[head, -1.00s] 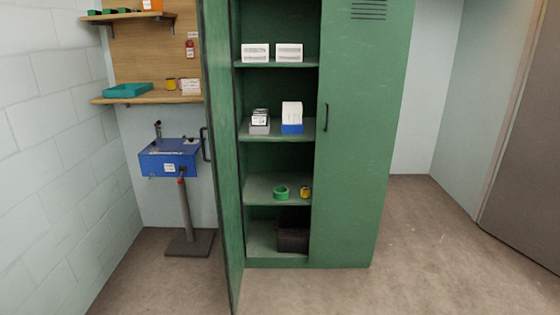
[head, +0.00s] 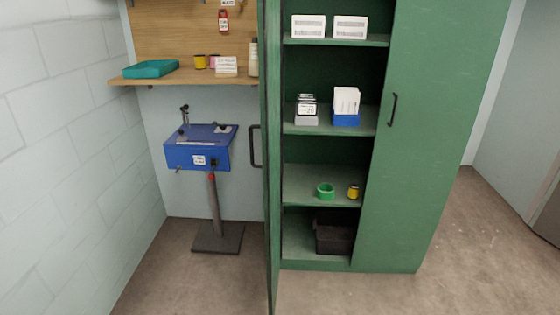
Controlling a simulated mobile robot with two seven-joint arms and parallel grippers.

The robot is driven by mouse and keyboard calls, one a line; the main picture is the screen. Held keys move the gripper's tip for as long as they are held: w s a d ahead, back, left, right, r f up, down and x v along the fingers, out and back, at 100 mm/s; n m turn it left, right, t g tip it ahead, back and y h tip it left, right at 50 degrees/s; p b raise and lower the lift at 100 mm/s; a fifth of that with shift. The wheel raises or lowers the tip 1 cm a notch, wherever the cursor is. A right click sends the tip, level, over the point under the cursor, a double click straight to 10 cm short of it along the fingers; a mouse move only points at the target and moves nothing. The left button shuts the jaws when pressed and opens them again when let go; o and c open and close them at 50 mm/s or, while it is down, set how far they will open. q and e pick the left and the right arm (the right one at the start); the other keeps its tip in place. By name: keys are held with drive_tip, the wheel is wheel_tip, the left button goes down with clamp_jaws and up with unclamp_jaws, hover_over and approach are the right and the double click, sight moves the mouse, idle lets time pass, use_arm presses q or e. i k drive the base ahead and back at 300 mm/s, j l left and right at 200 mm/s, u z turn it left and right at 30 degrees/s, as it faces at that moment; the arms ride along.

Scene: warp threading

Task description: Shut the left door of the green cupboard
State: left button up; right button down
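The green cupboard stands in front of me, with its right door (head: 432,150) shut and a dark handle on it. Its left door (head: 270,190) is open and swung out toward me, so I see it almost edge-on. The left door's dark handle (head: 254,146) sticks out on its left side. The open half shows several shelves (head: 310,178). Neither of my grippers is in the head view.
A blue box on a stand (head: 197,150) is left of the open door, under a wooden shelf (head: 190,78) with a teal tray (head: 151,69). A white block wall (head: 70,150) closes the left side. Bare floor (head: 350,293) lies in front of the cupboard.

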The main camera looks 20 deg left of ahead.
sight(268, 12)
drive_tip(key=i+j, duration=0.25)
drive_tip(key=j, duration=0.15)
drive_tip(key=i+j, duration=0.3)
drive_tip(key=i+j+z, duration=0.1)
drive_tip(key=i+j, duration=0.15)
drive_tip(key=j, duration=0.3)
drive_tip(key=i+j, duration=0.25)
drive_tip(key=j, duration=0.15)
